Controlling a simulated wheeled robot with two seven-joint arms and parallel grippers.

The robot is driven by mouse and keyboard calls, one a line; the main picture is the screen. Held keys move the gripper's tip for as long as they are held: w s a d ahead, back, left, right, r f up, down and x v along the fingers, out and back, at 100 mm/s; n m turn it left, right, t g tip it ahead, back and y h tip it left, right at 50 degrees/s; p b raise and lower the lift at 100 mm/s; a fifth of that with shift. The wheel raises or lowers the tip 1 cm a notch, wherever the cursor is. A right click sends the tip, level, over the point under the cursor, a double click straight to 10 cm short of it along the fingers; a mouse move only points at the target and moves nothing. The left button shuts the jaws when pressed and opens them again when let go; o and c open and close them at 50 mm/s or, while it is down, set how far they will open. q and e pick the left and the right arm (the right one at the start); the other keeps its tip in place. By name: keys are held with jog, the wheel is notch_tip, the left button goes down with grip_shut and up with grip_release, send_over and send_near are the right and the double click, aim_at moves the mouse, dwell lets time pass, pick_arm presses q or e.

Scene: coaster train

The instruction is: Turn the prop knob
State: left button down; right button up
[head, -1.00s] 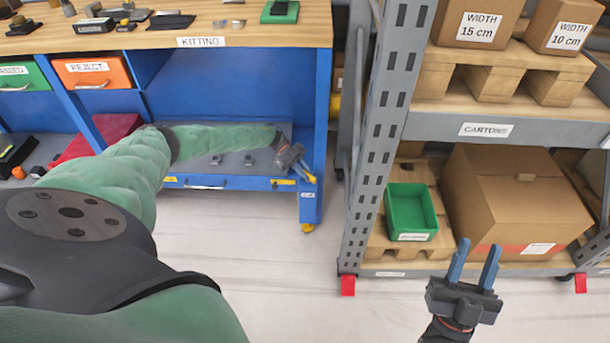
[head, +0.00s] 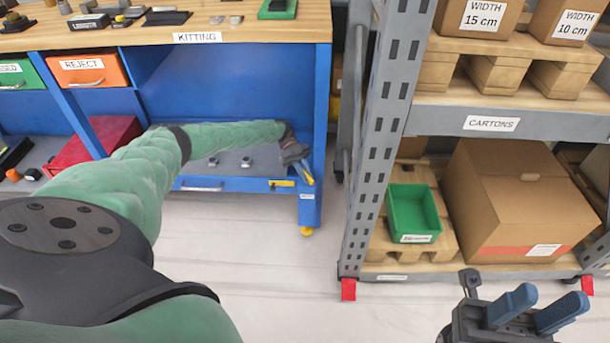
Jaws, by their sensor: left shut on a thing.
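My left arm reaches to the lower shelf of the blue kitting bench (head: 323,120). My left gripper (head: 307,178) is at the right end of that shelf, by the bench's right leg, its blue fingers pointing down and right. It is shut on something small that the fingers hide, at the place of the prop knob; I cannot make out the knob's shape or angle. A yellow strip (head: 282,183) shows on the shelf's front edge just left of the fingers. My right gripper (head: 552,297) is open and empty at the bottom right, in front of the rack.
A grey rack upright (head: 385,130) stands right of the bench. The rack holds a green bin (head: 412,211), a large carton (head: 515,205) and smaller boxes above. A red bin (head: 98,140) sits on the bench's lower shelf at left. The floor between is clear.

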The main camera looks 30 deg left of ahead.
pick_arm(q)
jog(key=shift+d+m+g+y+b, duration=0.25)
jog(key=shift+m+g+y+b, duration=0.05)
jog(key=shift+m+g+b, duration=0.1)
dwell(0.5)
jog(key=c, duration=1.4)
grip_release()
jog(key=shift+c, duration=0.2)
jog(key=shift+a, duration=0.1)
jog(key=v, duration=0.7)
jog(key=shift+w+a, duration=0.15)
jog(key=shift+a, duration=0.25)
